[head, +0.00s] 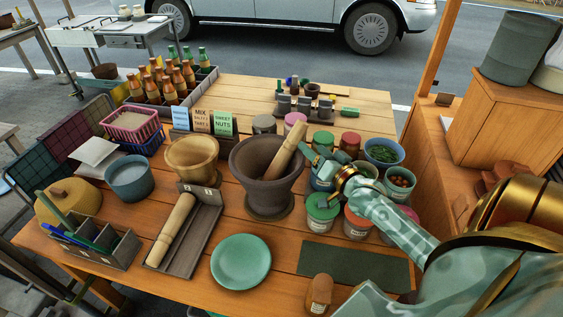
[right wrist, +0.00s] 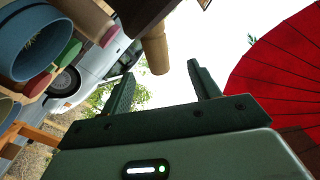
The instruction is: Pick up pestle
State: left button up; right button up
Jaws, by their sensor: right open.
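A wooden pestle (head: 290,146) leans in the dark clay mortar (head: 262,172), its upper end sticking out to the upper right. A second wooden pestle (head: 172,228) lies in a grey tray (head: 203,238) at the left. My right gripper (head: 316,163) is open and empty, just right of the mortar and apart from the leaning pestle. In the right wrist view my open fingers (right wrist: 161,82) point toward the pestle end (right wrist: 155,50), which shows beyond and between them next to the dark mortar rim (right wrist: 143,14). My left gripper is out of view.
Several lidded jars and bowls crowd the area under and beside my right gripper, including a green-lidded jar (head: 322,208) and a blue bowl (head: 384,152). A wooden mortar (head: 192,158) stands left of the clay one. A green plate (head: 241,262) lies in front.

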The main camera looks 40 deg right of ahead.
aim_at(301, 136)
jog(key=w, duration=0.4)
jog(key=shift+w+d+f+b, duration=0.15)
jog(key=shift+d+b, duration=0.15)
jog(key=shift+d, duration=0.05)
jog(key=w, duration=0.1)
jog(key=w+b, duration=0.1)
jog(key=w, duration=0.1)
jog(key=w+d, duration=0.1)
jog(key=w, duration=0.1)
jog(key=shift+w+f+b, duration=0.1)
jog(key=shift+w+b, duration=0.05)
jog(key=shift+b, duration=0.15)
